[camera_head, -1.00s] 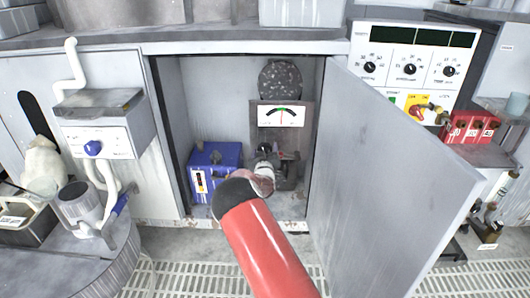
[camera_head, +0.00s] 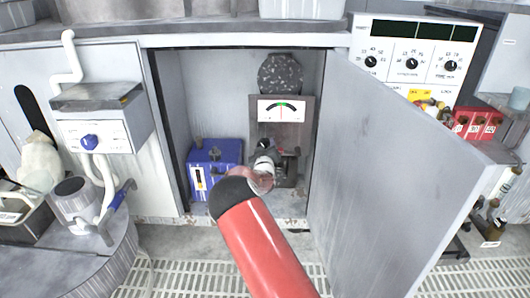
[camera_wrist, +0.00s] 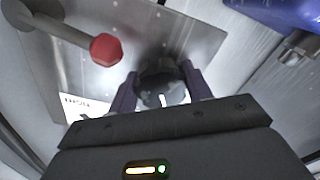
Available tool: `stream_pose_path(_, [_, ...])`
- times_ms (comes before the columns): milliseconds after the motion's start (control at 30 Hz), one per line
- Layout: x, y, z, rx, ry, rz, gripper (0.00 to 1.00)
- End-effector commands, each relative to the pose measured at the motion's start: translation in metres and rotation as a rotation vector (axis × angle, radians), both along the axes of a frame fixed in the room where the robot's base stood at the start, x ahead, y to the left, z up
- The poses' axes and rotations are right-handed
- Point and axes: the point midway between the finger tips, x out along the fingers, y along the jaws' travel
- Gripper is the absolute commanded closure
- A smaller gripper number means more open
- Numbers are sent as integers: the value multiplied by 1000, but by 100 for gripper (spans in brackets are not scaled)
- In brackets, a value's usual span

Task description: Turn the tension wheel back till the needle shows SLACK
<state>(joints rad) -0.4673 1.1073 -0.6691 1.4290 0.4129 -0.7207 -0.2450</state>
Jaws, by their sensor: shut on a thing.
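My gripper (camera_head: 268,158) is in front of the lower part of this unit. In the wrist view my gripper (camera_wrist: 161,80) has its two dark fingers on either side of a dark round wheel (camera_wrist: 158,93) and is shut on it. In the head view the wheel is mostly hidden by my gripper.
A blue box (camera_head: 216,166) stands left of the unit. The cabinet door (camera_head: 390,170) is open on the right. A speckled dark disc (camera_head: 280,74) is above the gauge. In the wrist view a red knob (camera_wrist: 106,49) on a rod is close to my gripper.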

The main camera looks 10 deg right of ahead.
Motion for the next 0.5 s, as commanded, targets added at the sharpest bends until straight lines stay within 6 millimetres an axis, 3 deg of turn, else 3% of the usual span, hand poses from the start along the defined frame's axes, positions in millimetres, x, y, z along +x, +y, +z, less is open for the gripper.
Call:
stream_pose_path(33, [0,0,-6,-35,6,1,73])
stream_pose_path(500, [0,0,-3,-380,75,1,73])
